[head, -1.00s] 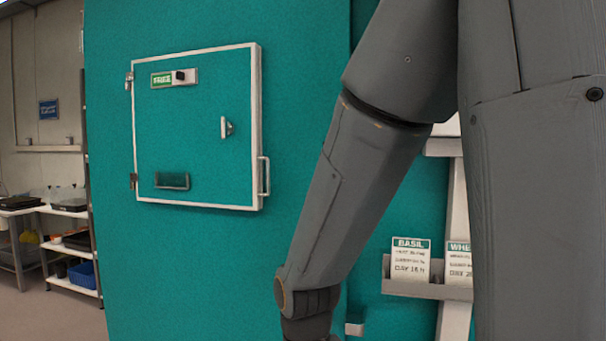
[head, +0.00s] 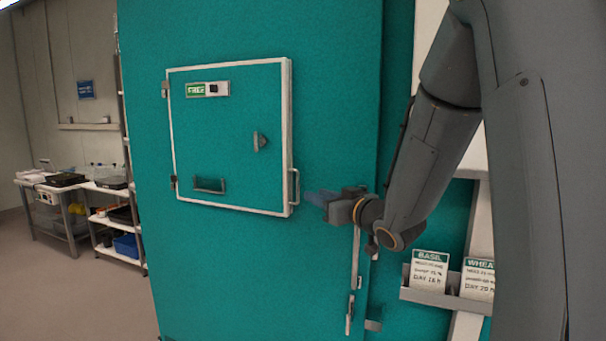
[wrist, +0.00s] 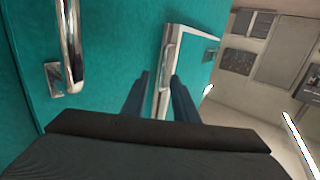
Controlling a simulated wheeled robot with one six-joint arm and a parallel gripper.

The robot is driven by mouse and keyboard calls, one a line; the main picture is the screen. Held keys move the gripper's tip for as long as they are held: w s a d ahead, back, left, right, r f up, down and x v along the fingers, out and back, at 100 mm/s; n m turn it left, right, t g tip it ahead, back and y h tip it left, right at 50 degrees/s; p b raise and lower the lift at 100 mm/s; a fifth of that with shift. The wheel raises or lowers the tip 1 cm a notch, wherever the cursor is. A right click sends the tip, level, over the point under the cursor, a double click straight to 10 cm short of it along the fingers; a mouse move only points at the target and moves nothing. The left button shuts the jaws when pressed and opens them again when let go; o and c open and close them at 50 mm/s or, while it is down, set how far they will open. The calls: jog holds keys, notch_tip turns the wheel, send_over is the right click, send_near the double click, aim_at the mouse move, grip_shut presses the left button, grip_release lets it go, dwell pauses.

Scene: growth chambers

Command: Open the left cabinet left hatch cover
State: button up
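The hatch cover (head: 225,135) is a teal panel with a white border on the teal cabinet front (head: 330,110), and it appears shut. Its hinges are on the left edge, and a small metal handle (head: 294,187) is on its lower right edge. A latch knob (head: 259,141) sits right of centre. My gripper (head: 310,197) has blue fingers and is just right of the handle, pointing left. In the wrist view my gripper (wrist: 158,80) is open and empty, with the hatch handle (wrist: 170,44) beyond the gap between the fingers. Contact is not visible.
A thick chrome bar handle (wrist: 72,45) is close on the left in the wrist view. Right of the cabinet is a card holder (head: 440,302) with basil and wheat cards. Shelves (head: 115,215) and a bench stand at the far left. The floor (head: 80,300) left of the cabinet is clear.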

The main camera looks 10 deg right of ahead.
aim_at(299, 184)
jog(key=p+x, duration=0.1)
jog(key=x, duration=0.1)
jog(key=r+x, duration=0.1)
jog(key=x, duration=0.2)
jog(key=p+x, duration=0.1)
jog(key=x, duration=0.1)
jog(key=shift+w+a+r+p, duration=0.3)
jog(key=shift+w+a+p, duration=0.05)
grip_shut()
dwell(1.2)
